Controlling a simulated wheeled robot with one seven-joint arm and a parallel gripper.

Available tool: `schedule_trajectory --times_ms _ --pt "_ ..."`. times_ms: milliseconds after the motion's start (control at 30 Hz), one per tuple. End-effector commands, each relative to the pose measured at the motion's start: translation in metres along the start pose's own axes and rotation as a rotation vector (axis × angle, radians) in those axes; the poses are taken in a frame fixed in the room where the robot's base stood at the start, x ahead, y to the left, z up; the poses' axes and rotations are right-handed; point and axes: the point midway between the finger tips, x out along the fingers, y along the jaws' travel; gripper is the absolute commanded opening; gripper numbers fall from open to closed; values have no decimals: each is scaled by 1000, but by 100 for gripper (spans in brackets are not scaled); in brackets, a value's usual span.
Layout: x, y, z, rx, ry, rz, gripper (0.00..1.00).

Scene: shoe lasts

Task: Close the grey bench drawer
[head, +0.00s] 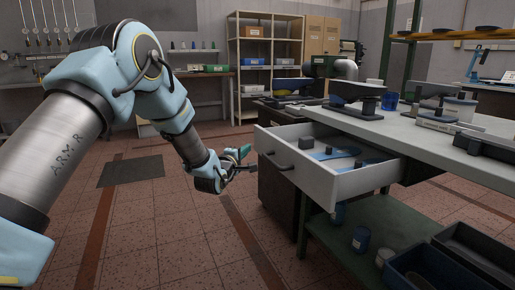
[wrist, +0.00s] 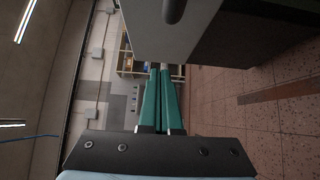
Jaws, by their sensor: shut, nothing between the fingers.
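The grey bench drawer (head: 325,186) stands pulled out from under the bench top in the head view. It has a dark bar handle (head: 280,162) on its front and holds several dark and blue items. My gripper (head: 252,167) is just left of the drawer front, near the handle. In the wrist view the green fingers of my gripper (wrist: 160,75) are together and empty. I cannot tell whether the gripper touches the drawer.
A green lower shelf (head: 365,235) holds small pots, and dark bins (head: 440,265) stand at the lower right. The tiled floor (head: 150,230) left of the drawer is clear, with a dark mat (head: 131,170).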

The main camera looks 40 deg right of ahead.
Motion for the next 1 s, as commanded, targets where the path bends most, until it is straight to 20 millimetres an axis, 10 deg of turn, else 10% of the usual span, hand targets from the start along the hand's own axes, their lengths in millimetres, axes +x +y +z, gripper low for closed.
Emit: schedule_trajectory --times_ms 1000 --pt "46 -2 38 0 0 0 0"
